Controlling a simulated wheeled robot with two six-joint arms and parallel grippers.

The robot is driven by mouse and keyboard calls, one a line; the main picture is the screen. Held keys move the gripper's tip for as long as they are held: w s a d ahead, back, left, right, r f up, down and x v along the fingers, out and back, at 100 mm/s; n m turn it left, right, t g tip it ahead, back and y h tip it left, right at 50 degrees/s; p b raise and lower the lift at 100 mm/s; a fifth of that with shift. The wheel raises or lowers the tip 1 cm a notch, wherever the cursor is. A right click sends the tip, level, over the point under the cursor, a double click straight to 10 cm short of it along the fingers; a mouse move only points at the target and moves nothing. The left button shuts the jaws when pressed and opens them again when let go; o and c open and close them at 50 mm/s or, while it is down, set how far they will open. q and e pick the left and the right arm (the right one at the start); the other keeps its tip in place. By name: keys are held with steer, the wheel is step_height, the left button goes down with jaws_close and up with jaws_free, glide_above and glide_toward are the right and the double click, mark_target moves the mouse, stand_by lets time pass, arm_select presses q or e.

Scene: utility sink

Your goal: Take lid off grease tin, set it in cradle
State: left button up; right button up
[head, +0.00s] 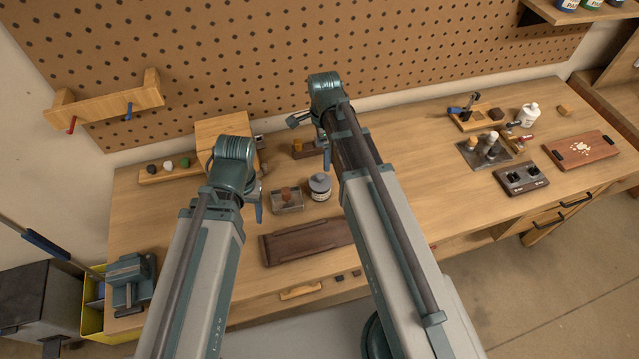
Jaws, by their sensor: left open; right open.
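A round grey tin (320,188) with a pale label stands upright on the workbench between my two arms; it looks like the grease tin. Its top is covered by a grey lid (320,181). Just left of it is a shallow grey tray (288,207) with a brown rounded piece in it; I cannot tell whether this is the cradle. My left gripper (257,199) is open, left of the tray, and partly hidden by its own arm. My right gripper (312,138) is open, beyond the tin toward the pegboard, and partly hidden. Neither appears to hold anything.
A dark wooden tray (305,241) lies in front of the tin. A small block with an orange-yellow piece (304,149) stands behind it. A vise (130,283) is at the front left.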

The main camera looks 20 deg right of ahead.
mark_target(320, 176)
step_height(320, 176, down, 7)
steer(key=b, duration=0.5)
steer(key=shift+r+b, duration=0.15)
steer(key=shift+b, duration=0.2)
arm_select(q)
step_height(320, 176, down, 6)
steer(key=shift+f, duration=0.25)
arm_select(e)
steer(key=shift+r, duration=0.1)
arm_select(q)
step_height(320, 176, down, 5)
steer(key=b, duration=0.5)
steer(key=shift+f, duration=0.15)
arm_select(e)
steer(key=f, duration=0.3)
steer(key=a+f, duration=0.1)
steer(key=f, duration=0.1)
steer(key=shift+s+f, duration=0.1)
steer(key=shift+f, duration=0.1)
steer(key=shift+r, duration=0.1)
steer(key=c, duration=1)
steer(key=shift+r, duration=0.1)
